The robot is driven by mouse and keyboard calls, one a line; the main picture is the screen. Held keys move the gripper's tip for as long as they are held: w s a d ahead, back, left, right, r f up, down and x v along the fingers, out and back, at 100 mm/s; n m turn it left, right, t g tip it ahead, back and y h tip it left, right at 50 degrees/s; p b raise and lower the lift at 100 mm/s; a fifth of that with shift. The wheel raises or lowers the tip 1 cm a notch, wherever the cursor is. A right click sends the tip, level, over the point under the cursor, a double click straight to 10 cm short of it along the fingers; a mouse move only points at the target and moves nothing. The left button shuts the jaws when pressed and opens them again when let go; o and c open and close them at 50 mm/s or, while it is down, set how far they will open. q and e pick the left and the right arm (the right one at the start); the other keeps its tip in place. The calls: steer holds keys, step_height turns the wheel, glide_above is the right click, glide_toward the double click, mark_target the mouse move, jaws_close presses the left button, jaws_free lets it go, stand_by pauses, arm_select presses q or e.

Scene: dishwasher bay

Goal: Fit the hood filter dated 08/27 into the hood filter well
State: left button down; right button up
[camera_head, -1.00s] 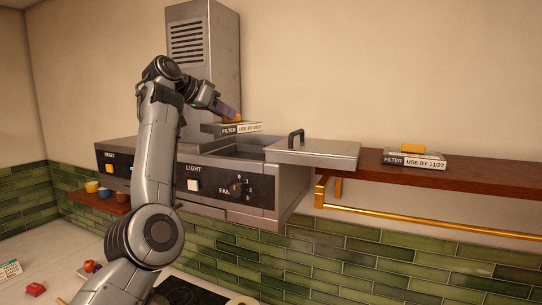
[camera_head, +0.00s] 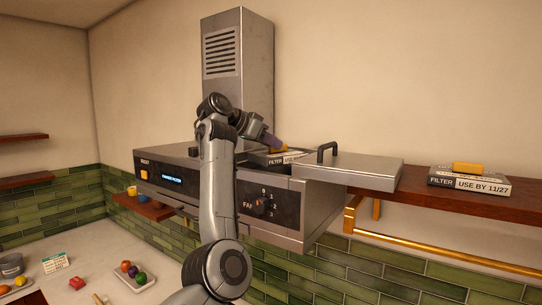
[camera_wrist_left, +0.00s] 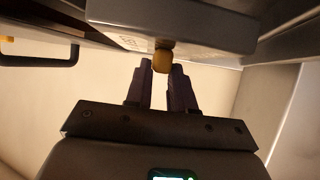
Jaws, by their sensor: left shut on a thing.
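My left gripper (camera_head: 281,147) is shut on the yellow tab of a dark hood filter (camera_head: 262,161). Its white label starts with "USE BY"; the date is too small or covered to read. The filter is at the opening in the hood's top, left of the lifted-off lid; I cannot tell whether it is inside the well. In the left wrist view, the filter (camera_wrist_left: 185,28) shows beyond the yellow tab (camera_wrist_left: 162,61) between my fingers. My right gripper is not in view.
A steel lid (camera_head: 370,171) with a black handle lies right of the opening. Another filter (camera_head: 469,180), labelled "USE BY 11/27", lies on the wooden shelf (camera_head: 415,202). The hood front has a lit display (camera_head: 171,180) and a fan knob (camera_head: 262,206). A steel duct (camera_head: 238,70) rises behind.

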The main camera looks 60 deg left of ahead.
mark_target(269, 153)
arm_select(q)
step_height(269, 153, down, 4)
steer(key=shift+r, duration=0.25)
steer(key=shift+f, duration=0.1)
steer(key=shift+f, duration=0.15)
steer(key=c, duration=1)
jaws_free()
steer(key=shift+o, duration=0.2)
